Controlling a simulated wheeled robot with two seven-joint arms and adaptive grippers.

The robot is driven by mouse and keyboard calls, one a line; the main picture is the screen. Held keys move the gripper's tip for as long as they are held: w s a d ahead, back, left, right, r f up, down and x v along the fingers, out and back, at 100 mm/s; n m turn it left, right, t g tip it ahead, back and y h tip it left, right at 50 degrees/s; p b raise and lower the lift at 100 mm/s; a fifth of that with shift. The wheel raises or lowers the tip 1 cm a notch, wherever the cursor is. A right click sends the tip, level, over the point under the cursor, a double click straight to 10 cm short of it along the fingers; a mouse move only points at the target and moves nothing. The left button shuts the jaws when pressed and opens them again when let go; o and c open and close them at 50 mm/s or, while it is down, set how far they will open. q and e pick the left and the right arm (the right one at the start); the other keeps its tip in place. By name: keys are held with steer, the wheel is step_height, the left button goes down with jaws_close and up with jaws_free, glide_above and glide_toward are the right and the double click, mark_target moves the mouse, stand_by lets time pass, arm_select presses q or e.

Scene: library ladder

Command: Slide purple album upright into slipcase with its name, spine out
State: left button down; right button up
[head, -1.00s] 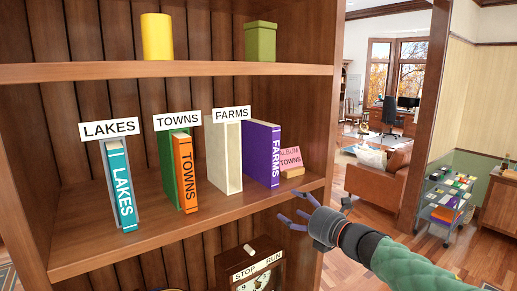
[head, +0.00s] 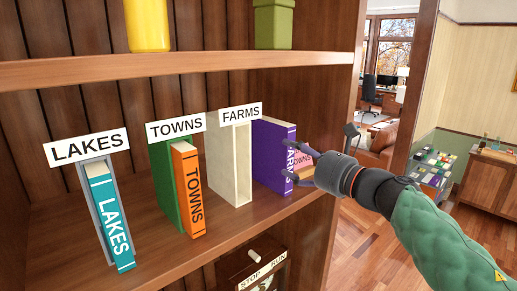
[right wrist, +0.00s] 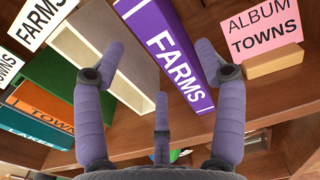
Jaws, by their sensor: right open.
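The purple FARMS album (head: 273,155) stands upright on the shelf, spine out, just right of the cream slipcase (head: 243,165). That slipcase carries the FARMS label (head: 240,112) and is empty, its opening facing me. My right gripper (head: 297,162) is open at the album's spine and covers part of its lettering. In the right wrist view its fingers (right wrist: 160,55) spread to either side of the album (right wrist: 172,55), with the right finger close to the spine. Whether any finger touches it I cannot tell. My left gripper is not in view.
The orange TOWNS album (head: 188,190) sits in a green slipcase, and the teal LAKES album (head: 110,220) in a grey one, both left. A pink ALBUM TOWNS card (right wrist: 262,28) on a wooden block stands close right of the purple album. The upper shelf (head: 180,67) runs above.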

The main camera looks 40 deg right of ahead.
mark_target(288, 153)
steer(key=shift+w+a+r+p, duration=0.15)
steer(key=shift+w+p, duration=0.2)
steer(key=shift+w, duration=0.55)
steer(key=w, duration=0.2)
steer(key=shift+w, duration=0.4)
steer(key=shift+w+p, duration=0.5)
steer(key=shift+w, duration=0.15)
steer(key=w+p, duration=0.1)
steer(key=w, duration=0.2)
steer(key=shift+w, duration=0.4)
jaws_close()
